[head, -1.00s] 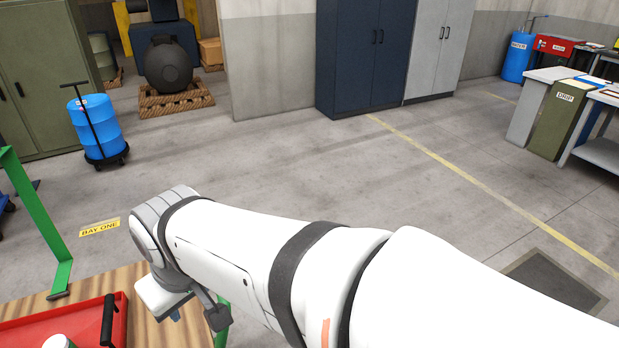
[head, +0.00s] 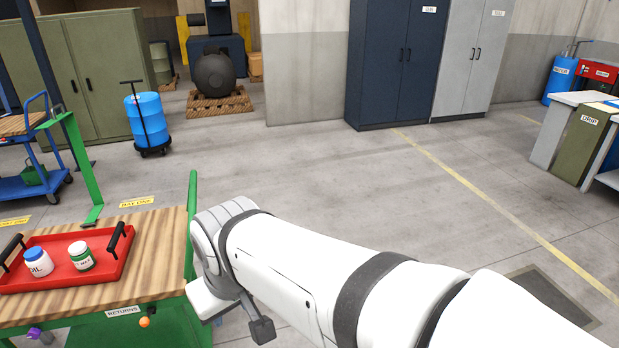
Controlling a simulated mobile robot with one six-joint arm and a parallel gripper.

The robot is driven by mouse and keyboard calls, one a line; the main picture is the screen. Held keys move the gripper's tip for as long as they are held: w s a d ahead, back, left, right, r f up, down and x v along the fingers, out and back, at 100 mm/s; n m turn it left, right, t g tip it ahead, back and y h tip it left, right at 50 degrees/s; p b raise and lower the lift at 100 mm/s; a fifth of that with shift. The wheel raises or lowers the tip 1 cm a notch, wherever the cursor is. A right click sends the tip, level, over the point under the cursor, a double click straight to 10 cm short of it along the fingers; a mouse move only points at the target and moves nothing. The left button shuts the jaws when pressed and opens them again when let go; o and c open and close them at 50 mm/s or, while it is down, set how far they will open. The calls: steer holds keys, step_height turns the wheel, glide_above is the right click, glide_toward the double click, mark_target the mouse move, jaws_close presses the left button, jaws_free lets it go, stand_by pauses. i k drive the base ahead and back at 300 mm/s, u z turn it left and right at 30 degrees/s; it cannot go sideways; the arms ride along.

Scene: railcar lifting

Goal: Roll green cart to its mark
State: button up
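The green cart (head: 178,318) is at the lower left in the head view, cut off by the bottom edge. It has a wooden top (head: 150,262), a RETURNS label and upright green bars. A red tray (head: 62,283) with two jars lies on its top. A yellow floor plate reading BAY ONE (head: 137,202) is just beyond the cart's far side. Another yellow plate (head: 14,222) lies at the far left, its text hard to read. My white arm reaches to the cart's right side. My gripper (head: 238,318) is partly visible under the wrist; its fingertips and any grasp are hidden.
A blue trolley (head: 38,187) stands at the far left. A blue drum on a dolly (head: 149,125) and a pallet with a dark round tank (head: 214,76) stand beyond. Cabinets (head: 392,65) line the back wall. The central floor is clear, with a dark floor panel (head: 548,297) at right.

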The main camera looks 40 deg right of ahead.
mark_target(157, 268)
steer(key=k, duration=0.85)
steer(key=z, duration=1.1)
steer(key=i, duration=2.2)
steer(key=z, duration=0.05)
